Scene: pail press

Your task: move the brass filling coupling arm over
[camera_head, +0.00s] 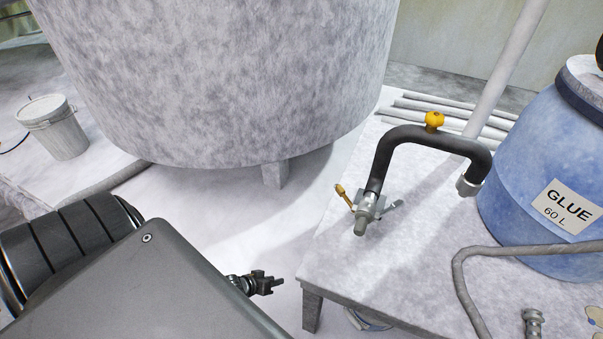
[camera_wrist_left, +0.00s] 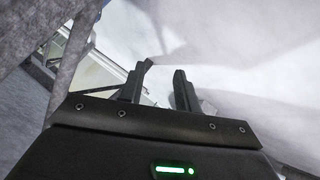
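The filling coupling (camera_head: 366,207) is a grey metal fitting at the lower end of a black bent pipe (camera_head: 400,138), above the pale table. Its brass arm (camera_head: 344,195) sticks out to the left and up, with a rounded end. A grey arm (camera_head: 393,208) sticks out on its right side. My left gripper (camera_head: 277,284) is below and left of the coupling, apart from it. In the left wrist view its two fingers (camera_wrist_left: 160,82) stand apart with nothing between them. The coupling is not recognisable in that view. My right gripper is not in view.
A yellow knob (camera_head: 434,121) sits on the pipe. The pale table (camera_head: 340,265) carries a blue glue drum (camera_head: 535,150) and a grey hose (camera_head: 465,290). A big grey tank (camera_head: 220,80) stands behind, with a white pail (camera_head: 58,130) at left. Open floor lies between tank and table.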

